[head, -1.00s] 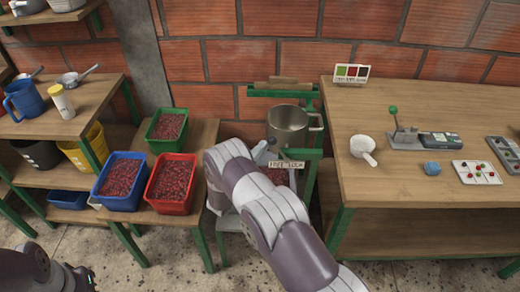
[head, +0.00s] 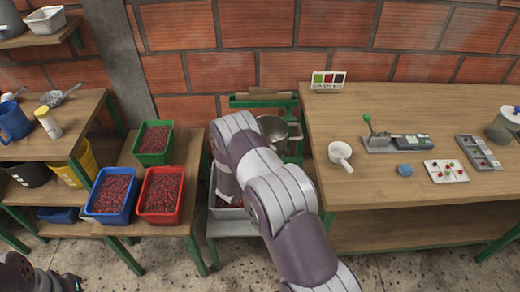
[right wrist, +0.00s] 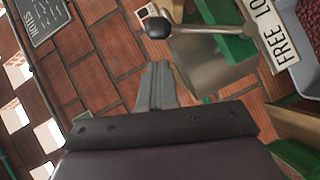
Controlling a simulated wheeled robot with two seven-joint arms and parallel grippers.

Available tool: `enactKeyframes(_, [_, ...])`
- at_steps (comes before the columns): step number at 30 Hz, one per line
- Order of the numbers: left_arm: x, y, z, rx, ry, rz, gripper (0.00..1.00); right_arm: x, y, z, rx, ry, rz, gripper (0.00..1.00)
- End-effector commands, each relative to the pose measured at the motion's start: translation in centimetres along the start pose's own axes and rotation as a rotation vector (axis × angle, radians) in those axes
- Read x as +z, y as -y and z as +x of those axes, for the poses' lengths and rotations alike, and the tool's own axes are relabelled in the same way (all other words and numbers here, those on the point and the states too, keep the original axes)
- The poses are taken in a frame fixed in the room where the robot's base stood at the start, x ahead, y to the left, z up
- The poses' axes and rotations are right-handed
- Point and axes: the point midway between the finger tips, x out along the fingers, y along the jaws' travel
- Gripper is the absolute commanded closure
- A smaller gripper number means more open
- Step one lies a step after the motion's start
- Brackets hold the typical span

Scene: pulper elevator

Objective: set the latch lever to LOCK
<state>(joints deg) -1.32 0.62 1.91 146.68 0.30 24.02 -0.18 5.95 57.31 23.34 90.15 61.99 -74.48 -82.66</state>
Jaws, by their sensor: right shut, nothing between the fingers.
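The latch lever (right wrist: 200,29) shows in the right wrist view as a metal rod with a black ball knob (right wrist: 158,27). Its other end meets the white label plate (right wrist: 272,30), which reads FREE and the start of LOCK. Which word the lever stands at I cannot tell. My right gripper (right wrist: 157,68) is shut and empty, just below the knob in that picture, apparently apart from it. In the head view my right arm hides this gripper, the lever and the plate. My left gripper (head: 68,284) is at the lower left corner, dark and cut off.
A metal pot (head: 273,130) stands behind my right arm on a green-framed stand. Blue (head: 95,207), red (head: 146,212) and green (head: 139,155) bins of red cherries are on the left bench. The right table (head: 345,105) holds a white scoop (head: 341,155) and a green-knobbed device (head: 378,142).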

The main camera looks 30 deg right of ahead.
Motion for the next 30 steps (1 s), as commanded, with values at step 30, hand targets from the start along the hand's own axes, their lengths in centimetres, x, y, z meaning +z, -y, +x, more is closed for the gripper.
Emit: enactKeyframes(30, [-0.1,0.0,-1.2,0.000,0.000,0.000,1.00,2.8,-0.8,2.0,-0.094,0.002,0.128,1.00])
